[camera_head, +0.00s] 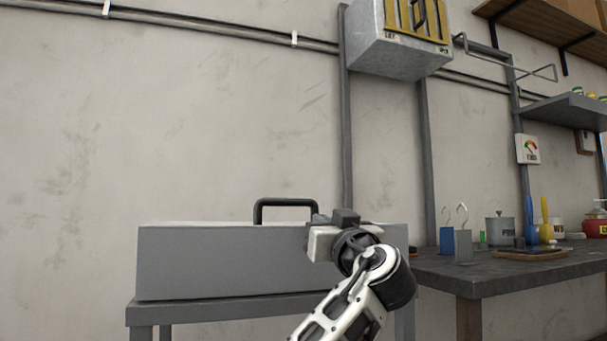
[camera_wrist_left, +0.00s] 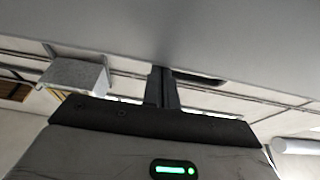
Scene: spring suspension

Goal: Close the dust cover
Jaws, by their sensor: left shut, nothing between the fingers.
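A long grey box-like housing (camera_head: 220,262) stands on a grey stand at the lower middle of the head view. A black bar handle (camera_head: 285,202) rises at its top edge; I take this to be the dust cover's handle, but cannot tell how far the cover is open. My left gripper (camera_head: 343,216) is shut and empty, just right of the handle and in front of the housing's right part. In the left wrist view my gripper's fingers (camera_wrist_left: 163,86) are together against a broad grey surface (camera_wrist_left: 200,35); contact is unclear. The right gripper is out of view.
A dark workbench (camera_head: 510,265) at right holds small blocks with hooks, a grey pot (camera_head: 500,229) and a tray. A metal box (camera_head: 400,50) with a yellow front hangs on the wall above.

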